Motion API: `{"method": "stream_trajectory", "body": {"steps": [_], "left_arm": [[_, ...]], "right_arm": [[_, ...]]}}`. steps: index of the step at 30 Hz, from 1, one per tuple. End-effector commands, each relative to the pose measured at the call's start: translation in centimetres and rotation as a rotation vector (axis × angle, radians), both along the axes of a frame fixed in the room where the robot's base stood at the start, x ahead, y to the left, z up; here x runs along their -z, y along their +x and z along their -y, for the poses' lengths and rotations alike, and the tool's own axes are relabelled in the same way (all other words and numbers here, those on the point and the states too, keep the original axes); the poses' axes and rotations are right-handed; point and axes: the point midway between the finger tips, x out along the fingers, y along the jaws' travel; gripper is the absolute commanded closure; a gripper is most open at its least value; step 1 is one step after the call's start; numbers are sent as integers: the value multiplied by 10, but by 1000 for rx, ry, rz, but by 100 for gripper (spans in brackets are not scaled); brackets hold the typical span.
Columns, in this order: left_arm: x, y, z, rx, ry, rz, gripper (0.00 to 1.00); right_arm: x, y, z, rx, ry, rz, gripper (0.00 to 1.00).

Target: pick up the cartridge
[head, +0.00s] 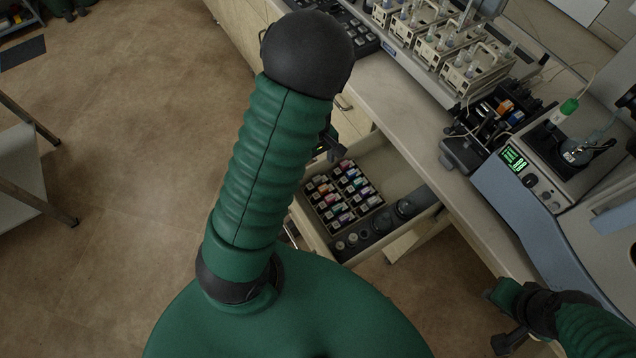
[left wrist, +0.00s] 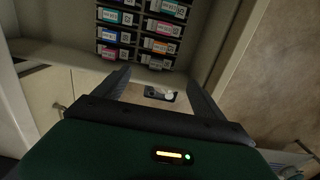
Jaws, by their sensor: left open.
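Several small cartridges with coloured, printed labels stand in a dark rack (head: 374,204) inside an open drawer. In the left wrist view, cartridges (left wrist: 163,46) fill two columns at the top, with pink, orange, blue and teal labels. Which one the task means cannot be told. In the head view, my left arm hides most of this gripper; a dark part shows beside the drawer. My right gripper (head: 508,318) is partly visible at lower right; its jaws are unclear.
The open drawer (head: 432,212) also holds round dark and clear containers (head: 405,208). The counter (head: 400,92) above carries a keyboard, sample racks (head: 440,45) and the blue-grey spectrometer (head: 535,195) with a green display. Open floor lies left; a white table (head: 18,170) stands at far left.

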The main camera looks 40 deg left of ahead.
Motion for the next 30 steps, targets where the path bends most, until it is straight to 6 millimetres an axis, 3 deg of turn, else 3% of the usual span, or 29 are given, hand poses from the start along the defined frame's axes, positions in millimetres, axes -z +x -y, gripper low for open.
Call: {"method": "stream_trajectory", "body": {"steps": [1, 3, 10, 17, 25, 30], "left_arm": [[18, 0, 0, -2, -1, -5, 20], [34, 1, 0, -1, -1, -4, 20], [59, 2, 0, -1, 0, -1, 20], [99, 3, -1, -1, 0, -2, 20], [104, 4, -1, 0, 1, -1, 20], [103, 4, -1, 0, 1, -1, 42]], "right_arm": [[7, 0, 0, 0, 0, 0, 68], [10, 0, 0, 0, 0, 0, 68], [14, 1, 0, 0, 0, 1, 68], [19, 1, 0, 0, 0, 1, 68], [19, 1, 0, 0, 0, 0, 68], [19, 1, 0, 0, 0, 0, 68]]}}
